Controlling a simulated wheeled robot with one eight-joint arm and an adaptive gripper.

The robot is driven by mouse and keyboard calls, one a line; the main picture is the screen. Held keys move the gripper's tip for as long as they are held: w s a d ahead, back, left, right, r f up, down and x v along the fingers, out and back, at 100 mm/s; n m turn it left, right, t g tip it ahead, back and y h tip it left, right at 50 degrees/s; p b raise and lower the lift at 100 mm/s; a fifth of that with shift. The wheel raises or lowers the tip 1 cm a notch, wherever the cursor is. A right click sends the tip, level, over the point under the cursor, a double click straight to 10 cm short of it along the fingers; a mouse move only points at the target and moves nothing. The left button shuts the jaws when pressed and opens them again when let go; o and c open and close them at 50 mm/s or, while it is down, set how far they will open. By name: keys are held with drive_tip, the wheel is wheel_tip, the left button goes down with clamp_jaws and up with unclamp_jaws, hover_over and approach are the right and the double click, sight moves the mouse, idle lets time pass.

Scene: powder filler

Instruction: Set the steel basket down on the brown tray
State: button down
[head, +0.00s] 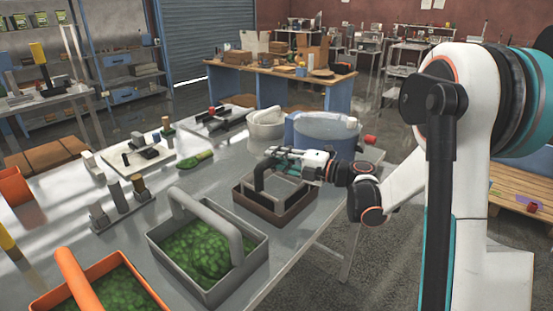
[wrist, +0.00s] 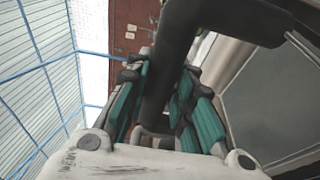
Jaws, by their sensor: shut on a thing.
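The steel basket has a dark arched handle (head: 261,180) and a grey open body, seen in the middle of the head view. My gripper (head: 282,160) comes in from the right and is shut on the handle. In the wrist view the dark handle (wrist: 178,55) runs between the teal finger pads, and the grey basket body (wrist: 275,110) shows at right. The brown tray (head: 268,214) is on the grey table, directly under and around the basket in the head view. I cannot tell whether the basket's underside touches the tray.
A grey basket of green pieces (head: 160,242) stands front left of the tray, with an orange-handled one (head: 75,280) at the lower left. A white tub (head: 265,130) and a blue-and-clear container (head: 322,138) stand just behind. The table's right edge is close to the tray.

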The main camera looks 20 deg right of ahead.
drive_tip(key=shift+f, duration=0.55)
idle(0.9)
drive_tip(key=c, duration=1.3)
unclamp_jaws()
